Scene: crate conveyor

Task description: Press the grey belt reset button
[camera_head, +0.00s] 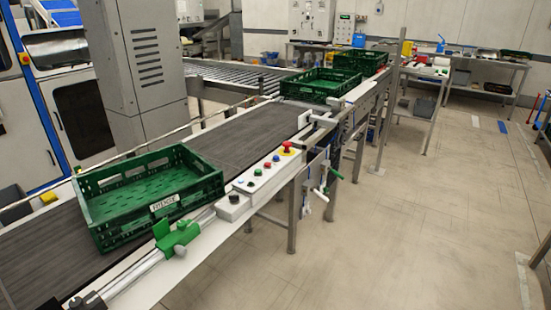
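A white control box (265,174) sits on the near rail of the conveyor, at the middle of the view. A smaller pale box with a dark round button (234,198) sits at the near end. I cannot tell for sure which button is the grey one at this size. Neither of my grippers is in view.
A green crate (150,196) stands on the dark belt (215,139), left of the control box. Two more green crates (320,86) (360,61) stand farther along. A green clamp (177,236) sits on the near rail. The floor (400,230) at right is clear.

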